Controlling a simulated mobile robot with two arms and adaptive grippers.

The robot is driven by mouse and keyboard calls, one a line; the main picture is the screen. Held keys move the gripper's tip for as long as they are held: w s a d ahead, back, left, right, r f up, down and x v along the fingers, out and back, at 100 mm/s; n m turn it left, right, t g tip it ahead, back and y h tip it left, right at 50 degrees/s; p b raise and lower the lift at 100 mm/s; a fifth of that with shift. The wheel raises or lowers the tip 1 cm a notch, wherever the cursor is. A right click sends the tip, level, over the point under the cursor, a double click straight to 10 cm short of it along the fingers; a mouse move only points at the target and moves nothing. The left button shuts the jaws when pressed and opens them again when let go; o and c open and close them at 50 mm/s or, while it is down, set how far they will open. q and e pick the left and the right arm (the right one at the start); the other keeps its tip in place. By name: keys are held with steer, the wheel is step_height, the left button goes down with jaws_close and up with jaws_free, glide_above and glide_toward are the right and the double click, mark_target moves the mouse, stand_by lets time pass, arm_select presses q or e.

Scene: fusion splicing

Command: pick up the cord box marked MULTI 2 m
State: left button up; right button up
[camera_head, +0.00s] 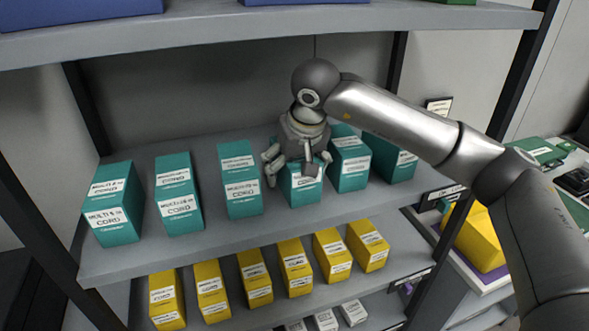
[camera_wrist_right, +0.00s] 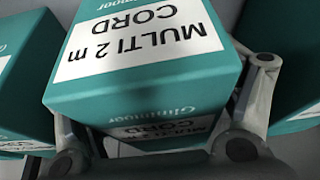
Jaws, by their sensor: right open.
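The teal cord box (camera_wrist_right: 150,85) fills the right wrist view, and its white label reads MULTI 2 m CORD, upside down there. In the head view this teal box (camera_head: 303,187) stands in the row on the middle shelf, partly covered by my gripper. My right gripper (camera_head: 297,165) reaches it from above, with one finger on each side of the box. The fingers also show at both sides of the box in the right wrist view (camera_wrist_right: 160,140). The gripper is open around the box; I cannot tell whether the fingers touch it. My left gripper is not in view.
Teal boxes stand close on both sides, a left neighbour (camera_head: 241,185) and a right neighbour (camera_head: 349,163). The middle shelf (camera_head: 225,235) has a bare front strip. Yellow boxes (camera_head: 295,267) line the shelf below. An upper shelf (camera_head: 200,40) hangs above and behind the arm.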

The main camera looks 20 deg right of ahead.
steer(key=c, duration=0.9)
steer(key=shift+c, duration=0.3)
steer(key=shift+r, duration=0.1)
